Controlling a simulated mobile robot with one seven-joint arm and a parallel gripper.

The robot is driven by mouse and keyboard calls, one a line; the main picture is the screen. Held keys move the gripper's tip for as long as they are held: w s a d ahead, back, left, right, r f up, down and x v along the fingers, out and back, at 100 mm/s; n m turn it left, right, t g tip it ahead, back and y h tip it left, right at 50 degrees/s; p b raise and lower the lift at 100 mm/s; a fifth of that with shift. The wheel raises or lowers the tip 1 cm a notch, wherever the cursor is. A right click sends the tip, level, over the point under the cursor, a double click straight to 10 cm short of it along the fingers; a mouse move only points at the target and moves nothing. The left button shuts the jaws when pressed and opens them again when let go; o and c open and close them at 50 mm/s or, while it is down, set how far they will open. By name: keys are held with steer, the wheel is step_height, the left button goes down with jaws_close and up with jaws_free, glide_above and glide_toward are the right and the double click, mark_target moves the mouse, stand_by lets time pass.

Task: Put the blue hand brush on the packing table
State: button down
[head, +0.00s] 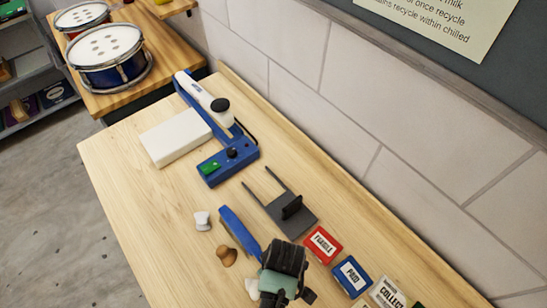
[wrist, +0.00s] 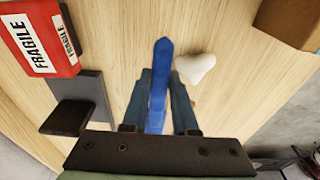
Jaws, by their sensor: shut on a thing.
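The blue hand brush (head: 238,228) is a long blue piece in the head view, over the light wooden table (head: 130,190). Its near end is hidden by my gripper (head: 272,270). In the wrist view the blue brush (wrist: 160,80) runs lengthwise between the two fingers of my gripper (wrist: 158,98), which are shut on it. I cannot tell whether the brush touches the tabletop or is held just above it. No table is labelled as the packing table; the light wooden one carries a blue sealer-like device (head: 228,165).
A white block (head: 176,136), a dark grey stand (head: 282,211), a red FRAGILE box (head: 322,245) and a blue PAID box (head: 351,276) are on this table. Small white (head: 202,220) and brown (head: 226,256) pieces lie left of the brush. Drums (head: 108,55) stand on another table. A wall runs along the right.

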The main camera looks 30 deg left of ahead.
steer(key=shift+f, duration=0.15)
steer(key=shift+s+f+b, duration=0.1)
steer(key=shift+f+b, duration=0.2)
steer(key=shift+f, duration=0.2)
steer(key=c, duration=1)
jaws_free()
steer(key=shift+f, duration=0.1)
steer(key=o, duration=0.3)
